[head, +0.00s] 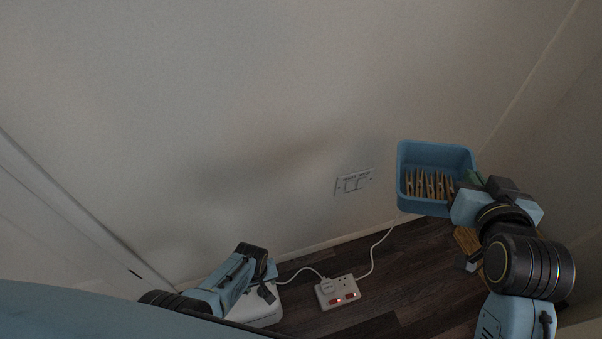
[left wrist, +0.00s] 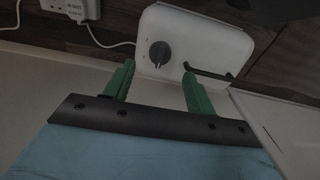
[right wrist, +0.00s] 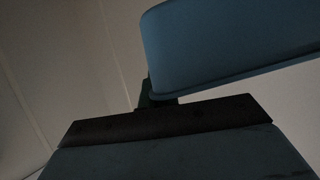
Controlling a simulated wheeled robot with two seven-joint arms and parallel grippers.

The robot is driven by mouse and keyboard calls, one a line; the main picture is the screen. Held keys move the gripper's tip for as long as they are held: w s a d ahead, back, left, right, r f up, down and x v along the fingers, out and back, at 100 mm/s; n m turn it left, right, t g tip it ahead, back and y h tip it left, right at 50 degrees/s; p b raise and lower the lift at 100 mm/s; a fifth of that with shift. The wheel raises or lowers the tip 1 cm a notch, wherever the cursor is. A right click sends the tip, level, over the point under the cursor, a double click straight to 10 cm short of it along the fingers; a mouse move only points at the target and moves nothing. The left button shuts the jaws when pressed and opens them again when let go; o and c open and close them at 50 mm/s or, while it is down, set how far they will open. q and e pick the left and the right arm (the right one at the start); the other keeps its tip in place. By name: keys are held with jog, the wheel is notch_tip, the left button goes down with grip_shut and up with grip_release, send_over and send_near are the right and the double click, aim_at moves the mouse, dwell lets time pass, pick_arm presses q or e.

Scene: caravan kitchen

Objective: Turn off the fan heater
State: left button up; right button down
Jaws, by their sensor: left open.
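The fan heater is a white box (head: 262,308) on the floor at the lower left, partly hidden by my left arm. In the left wrist view, the heater's front (left wrist: 205,40) shows a dark round knob (left wrist: 160,54) and a black handle-like bar (left wrist: 208,73). My left gripper (left wrist: 158,84) is open and empty. Its green fingers point at the heater, with the knob between their tips in the picture; no contact shows. My right gripper (head: 473,182) is at the right side of a blue basket (head: 436,207). It appears shut on the basket's wall; its fingers are dark and mostly hidden.
The basket holds several wooden clothespins (head: 428,186). A white power strip (head: 338,292) with lit red switches lies on the dark wooden floor, cables running from it. A wall socket (head: 354,181) is above. A wooden thing (head: 466,240) shows below the basket. Open floor lies right of the strip.

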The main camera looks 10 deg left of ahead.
aim_at(262, 290)
pick_arm(q)
notch_tip(262, 290, up, 6)
jog(key=p, duration=0.4)
pick_arm(e)
jog(key=shift+r, duration=2.55)
pick_arm(q)
jog(key=shift+s, duration=0.1)
